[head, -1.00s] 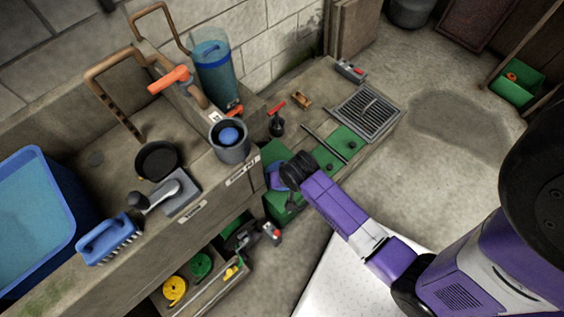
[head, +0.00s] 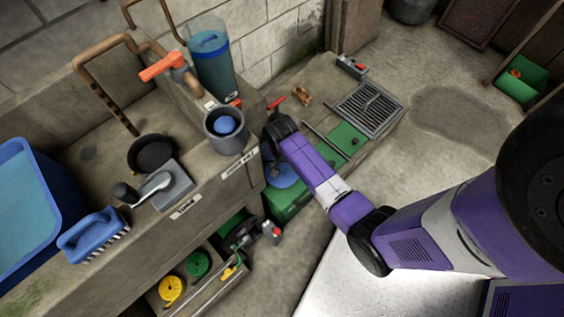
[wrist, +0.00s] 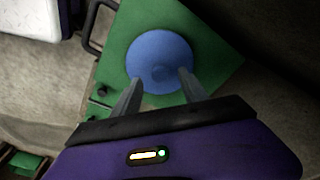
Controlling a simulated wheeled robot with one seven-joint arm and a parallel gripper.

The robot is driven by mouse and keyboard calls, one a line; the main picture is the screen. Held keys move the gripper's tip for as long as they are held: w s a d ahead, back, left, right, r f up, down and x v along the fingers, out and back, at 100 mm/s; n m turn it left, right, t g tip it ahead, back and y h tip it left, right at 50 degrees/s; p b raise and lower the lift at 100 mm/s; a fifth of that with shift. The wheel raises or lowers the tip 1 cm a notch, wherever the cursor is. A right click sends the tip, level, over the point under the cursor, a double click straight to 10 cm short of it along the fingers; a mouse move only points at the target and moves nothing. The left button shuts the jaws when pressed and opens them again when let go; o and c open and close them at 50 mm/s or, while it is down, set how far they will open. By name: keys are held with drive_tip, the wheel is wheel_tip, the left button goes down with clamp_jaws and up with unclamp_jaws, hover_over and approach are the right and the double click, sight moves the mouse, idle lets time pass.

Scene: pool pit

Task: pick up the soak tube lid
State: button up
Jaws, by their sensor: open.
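A blue round disc with a small raised knob, which looks like the soak tube lid (wrist: 158,52), lies on a green box (wrist: 205,30). In the head view the lid (head: 284,177) shows partly beside my arm, on the green box (head: 290,208). My gripper (wrist: 160,78) is open, with its two fingers over the lid's near part, one on either side of the knob. I cannot tell whether they touch it. In the head view the fingers are hidden behind my arm. A tall clear tube of blue liquid (head: 215,75) stands behind the sink ledge.
A grey cup with a blue ball (head: 227,138) stands on the ledge left of my arm. A metal grate (head: 367,110) lies to the right.

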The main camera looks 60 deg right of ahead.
sight(282, 170)
wheel_tip(282, 170, down, 2)
drive_tip(key=shift+w+d+f, duration=0.1)
drive_tip(key=shift+f, duration=0.15)
clamp_jaws()
drive_tip(key=shift+r, duration=0.1)
